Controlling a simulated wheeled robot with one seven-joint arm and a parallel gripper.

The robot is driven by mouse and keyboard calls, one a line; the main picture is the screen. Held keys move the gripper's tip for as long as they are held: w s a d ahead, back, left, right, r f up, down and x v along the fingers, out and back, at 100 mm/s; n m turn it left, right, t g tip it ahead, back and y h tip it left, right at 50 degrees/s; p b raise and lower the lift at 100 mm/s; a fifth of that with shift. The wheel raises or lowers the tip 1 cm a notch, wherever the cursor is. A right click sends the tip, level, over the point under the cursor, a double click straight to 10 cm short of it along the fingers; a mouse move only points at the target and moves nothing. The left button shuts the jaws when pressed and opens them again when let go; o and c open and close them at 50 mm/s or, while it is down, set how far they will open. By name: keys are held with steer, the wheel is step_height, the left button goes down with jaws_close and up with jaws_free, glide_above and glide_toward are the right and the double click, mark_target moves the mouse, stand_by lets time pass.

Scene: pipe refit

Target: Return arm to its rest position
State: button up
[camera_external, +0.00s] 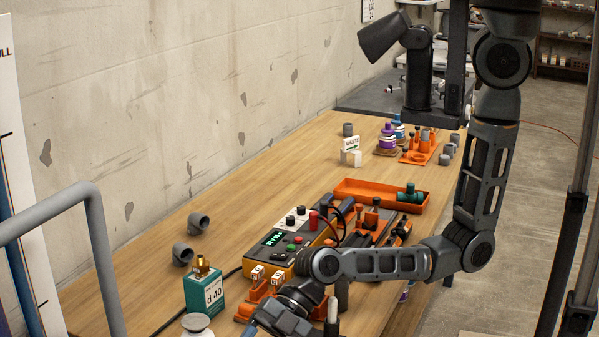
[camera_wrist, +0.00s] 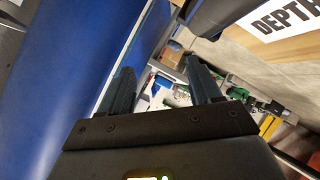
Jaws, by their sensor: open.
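My arm (camera_external: 385,264) reaches down over the right side of the wooden bench and bends left toward its front. My gripper's wrist end shows low in the external view, near the bottom edge; its fingertips cannot be made out there. In the wrist view my gripper (camera_wrist: 158,78) has its two dark fingers apart with nothing between them. Beyond the fingers is a cluttered background, so the gripper does not touch anything visible.
Near the arm are a yellow-edged control box (camera_external: 275,243), an orange tray (camera_external: 350,187) and a teal "d 40" block (camera_external: 206,293). Grey elbows (camera_external: 198,222) lie left. A grey rail (camera_external: 103,250) stands front left. In the wrist view a blue surface (camera_wrist: 60,60) fills the left.

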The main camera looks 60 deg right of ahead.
steer(key=s+d+f+m+t, duration=0.1)
steer(key=s+d+m, duration=0.1)
steer(key=s, duration=0.1)
steer(key=s+d+f+m+t, duration=0.1)
steer(key=s+d+m+t, duration=0.1)
steer(key=s+d+m, duration=0.1)
steer(key=s+d+f+m+t, duration=0.1)
steer(key=s+d+m, duration=0.1)
steer(key=s, duration=0.1)
steer(key=shift+s+d+f+p, duration=0.15)
steer(key=shift+d+f+p, duration=0.05)
steer(key=shift+d+p, duration=0.1)
steer(key=s+d+r+m+t+h+b, duration=0.15)
steer(key=d+m, duration=0.25)
steer(key=d, duration=0.5)
steer(key=s+d+r+m+t+h, duration=0.2)
steer(key=d+m+t+h, duration=0.15)
steer(key=d, duration=0.55)
steer(key=s+d+r+m+t+h, duration=0.1)
steer(key=d+m+t+h, duration=0.1)
steer(key=d+m, duration=0.5)
steer(key=s+d+r+m+h, duration=0.1)
steer(key=s+d+r+h, duration=0.1)
steer(key=d+r, duration=0.2)
steer(key=s+d+r+m+t+h+b, duration=0.1)
steer(key=d+r, duration=0.3)
steer(key=d, duration=0.5)
steer(key=shift+s+d+r+h, duration=0.15)
steer(key=shift+s+d+h, duration=0.2)
steer(key=shift+h, duration=0.15)
